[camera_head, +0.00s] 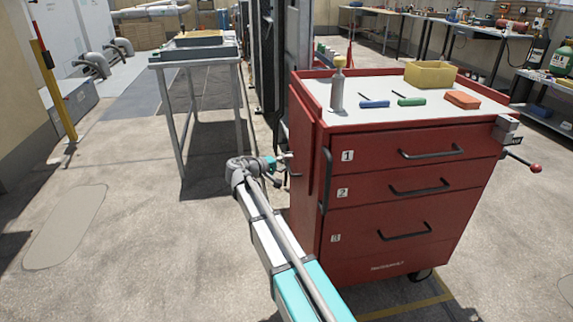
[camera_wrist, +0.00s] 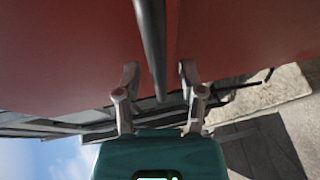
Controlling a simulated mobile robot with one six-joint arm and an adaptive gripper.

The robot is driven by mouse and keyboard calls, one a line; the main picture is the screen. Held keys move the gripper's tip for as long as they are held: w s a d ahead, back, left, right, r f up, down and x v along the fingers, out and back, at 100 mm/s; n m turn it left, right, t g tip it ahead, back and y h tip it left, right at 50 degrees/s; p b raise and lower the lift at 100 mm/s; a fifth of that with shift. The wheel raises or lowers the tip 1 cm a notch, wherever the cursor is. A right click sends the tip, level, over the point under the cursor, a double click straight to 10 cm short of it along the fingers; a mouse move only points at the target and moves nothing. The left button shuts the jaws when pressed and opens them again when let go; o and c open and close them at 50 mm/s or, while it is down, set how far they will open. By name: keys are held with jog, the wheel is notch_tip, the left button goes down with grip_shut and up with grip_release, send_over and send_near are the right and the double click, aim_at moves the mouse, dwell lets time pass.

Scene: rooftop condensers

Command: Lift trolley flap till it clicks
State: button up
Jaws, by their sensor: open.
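The red trolley (camera_head: 400,200) stands right of centre in the head view, its numbered drawers facing me. A red panel that looks like the flap (camera_head: 304,130) hangs down along its left side. My gripper (camera_head: 287,156) is at that left side, near the panel's lower part. In the wrist view my open gripper (camera_wrist: 158,72) has its two fingers apart, close to a red surface (camera_wrist: 70,50). A dark bar (camera_wrist: 152,40) passes between the fingers; I cannot tell whether they touch it. Which edge of the flap this is, I cannot tell.
On the trolley top are a bottle (camera_head: 338,88), a yellow bin (camera_head: 430,74), blue (camera_head: 375,104) and green (camera_head: 411,101) tools and an orange block (camera_head: 462,100). A metal table (camera_head: 195,58) stands behind left. The floor at left is mostly clear.

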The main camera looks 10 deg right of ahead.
grip_shut()
jog(key=shift+r, duration=0.1)
dwell(0.5)
